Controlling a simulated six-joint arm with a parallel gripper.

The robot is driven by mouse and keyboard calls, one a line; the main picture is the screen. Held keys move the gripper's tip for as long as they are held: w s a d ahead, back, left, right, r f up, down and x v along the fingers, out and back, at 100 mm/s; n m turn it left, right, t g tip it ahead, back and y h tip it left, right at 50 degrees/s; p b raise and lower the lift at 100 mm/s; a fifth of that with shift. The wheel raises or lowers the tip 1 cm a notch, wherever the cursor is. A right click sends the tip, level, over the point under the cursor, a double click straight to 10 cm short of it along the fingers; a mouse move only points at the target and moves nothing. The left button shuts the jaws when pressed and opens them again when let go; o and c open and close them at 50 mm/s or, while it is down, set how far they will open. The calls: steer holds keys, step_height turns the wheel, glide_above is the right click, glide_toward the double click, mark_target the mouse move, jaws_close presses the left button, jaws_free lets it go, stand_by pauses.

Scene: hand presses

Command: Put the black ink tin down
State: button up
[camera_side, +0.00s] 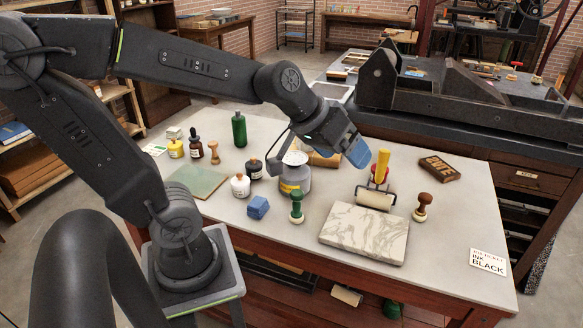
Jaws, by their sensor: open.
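Small round ink tins stand on the left half of the pale worktop (450,230). A dark one with a pale label, which looks like the black ink tin (256,170), stands upright just behind a white tin (240,186). A yellow tin (176,149) stands farther left. My gripper (357,153) is open above the worktop, right of the tins and over the area behind the marble slab. Its blue fingertips show, and I see no tin between them. The dark tin is well apart from my gripper.
A card reading "INK BLACK" (488,262) lies at right. The worktop's right side is mostly free.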

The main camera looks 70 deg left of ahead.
steer(key=s+d+m+g+y, duration=0.1)
steer(key=s+m+g, duration=0.1)
steer(key=s, duration=0.8)
steer(key=shift+d+f+m, duration=0.25)
steer(key=shift+m, duration=0.45)
